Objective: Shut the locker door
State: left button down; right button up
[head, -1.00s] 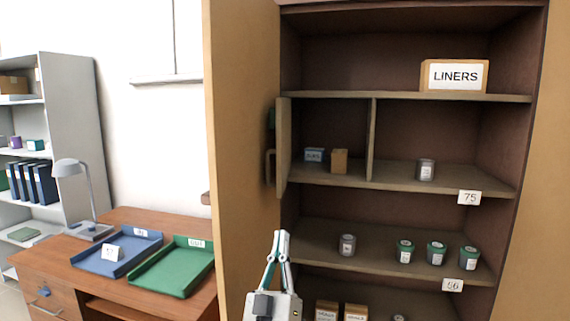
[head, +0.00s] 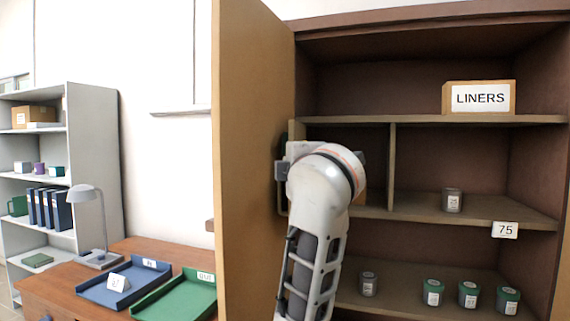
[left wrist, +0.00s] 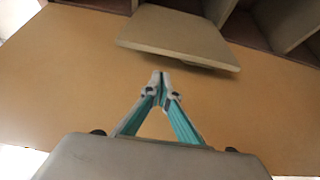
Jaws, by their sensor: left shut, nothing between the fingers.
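The small locker door (left wrist: 180,38) stands open inside the tall cupboard, at the left end of the middle shelf. In the head view only a narrow strip of it (head: 297,131) shows beside my arm; its handle is mostly hidden. My left gripper (left wrist: 160,76) is shut and empty. In the left wrist view its fingertips point toward the small door's edge, in front of the tan inner face of the cupboard's big door (left wrist: 70,80). I cannot tell whether they touch the small door. In the head view my arm hides the fingers. My right gripper is out of view.
The big cupboard door (head: 245,200) stands open left of my arm, leaving a narrow space. Shelves hold a LINERS box (head: 480,98) and several jars. A desk with a blue tray (head: 100,290) and a green tray (head: 180,300) is at left.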

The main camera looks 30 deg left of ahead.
pick_arm(q)
jog(key=x, duration=0.9)
jog(key=shift+w+a, duration=0.25)
jog(key=shift+w, duration=0.1)
